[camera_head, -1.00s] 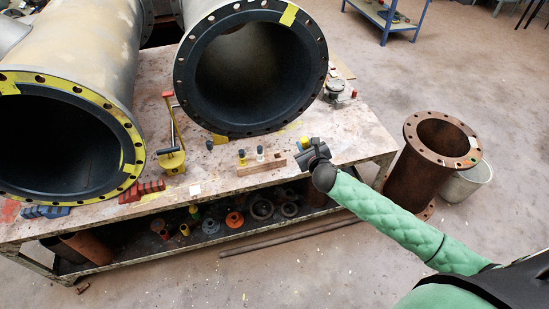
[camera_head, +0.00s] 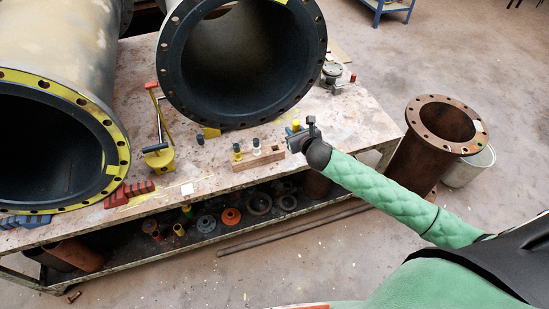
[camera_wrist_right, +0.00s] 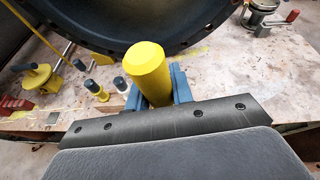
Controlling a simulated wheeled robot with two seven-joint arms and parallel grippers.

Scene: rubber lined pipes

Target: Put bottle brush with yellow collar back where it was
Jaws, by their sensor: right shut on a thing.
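My right gripper (camera_head: 298,132) is at the right of the wooden block, over the bench top. Its blue fingers are shut on a yellow cylinder, taken to be the brush with yellow collar (camera_wrist_right: 149,72), which fills the middle of the right wrist view. Its lower part is hidden behind the gripper. The wooden block (camera_head: 268,158) lies near the bench's front edge. A dark-topped piece with a yellow body (camera_head: 237,152) and one with a white body (camera_head: 256,146) stand at its left part. They also show in the right wrist view. My left gripper is not in view.
A large flanged pipe (camera_head: 172,75) stands behind the block, with a yellow-rimmed pipe (camera_head: 112,125) at the left. A yellow hand tool (camera_head: 160,158) stands left of the block. A rusty pipe (camera_head: 425,150) stands right of the bench.

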